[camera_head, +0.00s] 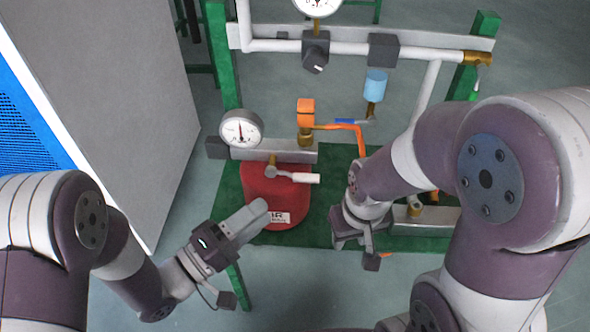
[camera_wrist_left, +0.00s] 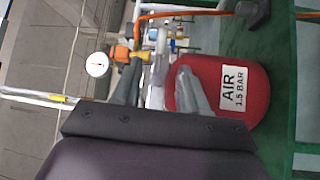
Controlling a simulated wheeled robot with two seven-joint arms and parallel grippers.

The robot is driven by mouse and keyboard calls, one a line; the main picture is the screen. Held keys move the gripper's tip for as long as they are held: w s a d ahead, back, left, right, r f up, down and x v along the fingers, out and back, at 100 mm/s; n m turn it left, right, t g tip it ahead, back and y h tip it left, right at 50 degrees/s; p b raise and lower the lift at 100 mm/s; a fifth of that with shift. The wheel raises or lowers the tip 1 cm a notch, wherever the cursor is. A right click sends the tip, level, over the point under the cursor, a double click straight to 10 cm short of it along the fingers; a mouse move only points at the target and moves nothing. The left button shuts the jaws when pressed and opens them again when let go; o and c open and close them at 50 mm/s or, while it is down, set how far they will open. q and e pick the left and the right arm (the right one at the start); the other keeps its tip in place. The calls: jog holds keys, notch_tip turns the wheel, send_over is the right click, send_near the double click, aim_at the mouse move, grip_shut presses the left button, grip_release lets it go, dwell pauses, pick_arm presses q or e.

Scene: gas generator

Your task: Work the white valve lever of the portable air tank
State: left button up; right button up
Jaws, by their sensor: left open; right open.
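The portable air tank (camera_head: 262,200) is red with an "AIR" label and stands on the green platform; it also shows in the left wrist view (camera_wrist_left: 250,72). Its white valve lever (camera_head: 304,178) points right from a brass valve on the tank's top. My right gripper (camera_head: 358,246) is open, right of the tank, apart from the lever.
A round pressure gauge (camera_head: 240,129) and a grey bar stand behind the tank. An orange regulator (camera_head: 306,113) with an orange hose is behind the lever. White pipes (camera_head: 345,48) cross the green frame at the back. A large grey cabinet (camera_head: 125,95) stands left.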

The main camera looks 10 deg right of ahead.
aim_at(305, 175)
pick_arm(q)
jog(key=b+x, duration=0.1)
jog(key=x, duration=1.1)
jog(key=shift+w+f+b, duration=0.15)
jog(key=shift+w+b, duration=0.05)
jog(key=shift+b, duration=0.15)
grip_shut()
